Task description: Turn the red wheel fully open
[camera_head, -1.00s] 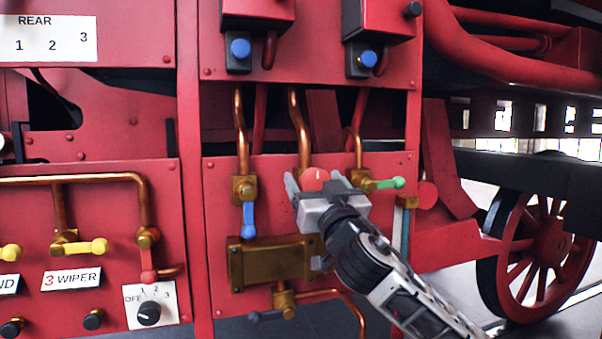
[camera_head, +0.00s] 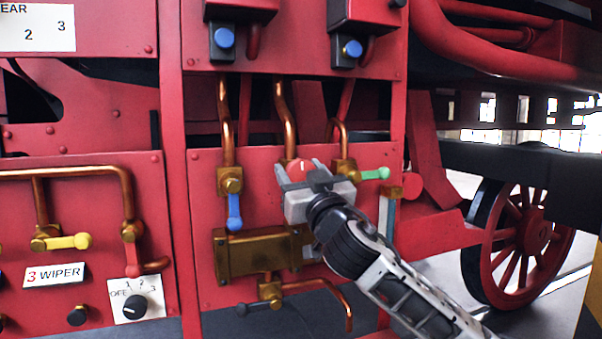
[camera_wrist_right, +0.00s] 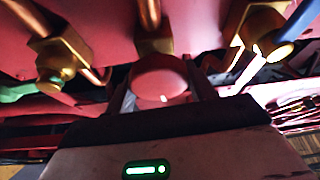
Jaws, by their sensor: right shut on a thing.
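The red wheel (camera_head: 301,169) is a small round red knob with a pale mark, on the red panel below a copper pipe. It also shows in the right wrist view (camera_wrist_right: 160,80). My right gripper (camera_head: 304,174) reaches in from the lower right and is shut on the red wheel, a finger on either side. In the right wrist view, the fingers (camera_wrist_right: 161,95) flank the wheel, and the gripper body hides its lower part. My left gripper is not in view.
A blue-handled valve (camera_head: 234,212) is left of the gripper and a green-handled valve (camera_head: 372,174) close on its right. A brass box (camera_head: 250,255) sits just below. Yellow and red valves and a dial (camera_head: 135,306) are farther left. A spoked wheel (camera_head: 528,235) stands at right.

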